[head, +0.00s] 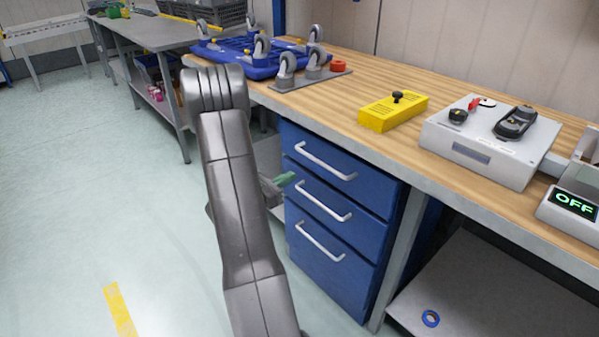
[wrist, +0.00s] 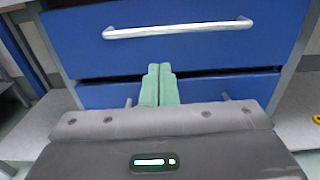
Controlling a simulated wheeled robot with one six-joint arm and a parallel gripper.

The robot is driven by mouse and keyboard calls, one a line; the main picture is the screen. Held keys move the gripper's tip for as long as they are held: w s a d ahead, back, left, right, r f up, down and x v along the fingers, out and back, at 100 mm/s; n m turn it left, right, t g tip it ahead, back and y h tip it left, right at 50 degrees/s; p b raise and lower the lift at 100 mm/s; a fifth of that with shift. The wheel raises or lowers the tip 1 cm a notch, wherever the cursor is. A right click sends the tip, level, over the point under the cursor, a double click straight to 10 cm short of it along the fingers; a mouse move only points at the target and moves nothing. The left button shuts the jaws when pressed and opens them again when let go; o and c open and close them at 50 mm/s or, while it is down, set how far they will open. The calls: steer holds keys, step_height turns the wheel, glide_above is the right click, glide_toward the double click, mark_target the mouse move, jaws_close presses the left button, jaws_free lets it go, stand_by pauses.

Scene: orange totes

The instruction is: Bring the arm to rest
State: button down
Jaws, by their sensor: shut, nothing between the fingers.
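My arm rises in the middle of the head view and bends at its top joint. My gripper (head: 286,180) shows there only in part, as a green fingertip in front of the blue drawer unit (head: 335,262); the arm hides the rest. In the wrist view my gripper (wrist: 159,72) has its two green fingers together with nothing between them. It points at the drawer unit, below a silver drawer handle (wrist: 178,30). Whether the fingertips touch the drawer front I cannot tell.
The wooden workbench (head: 370,82) runs along the right. On it are a blue wheeled frame (head: 232,58), a yellow box (head: 393,111), a grey device (head: 490,140) and a display reading OFF (head: 574,204). A blue tape roll (head: 430,318) lies on the lower shelf. The floor at left is clear.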

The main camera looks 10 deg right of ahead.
mark_target(322, 160)
steer(key=shift+v, duration=1.35)
steer(key=x, duration=1.4)
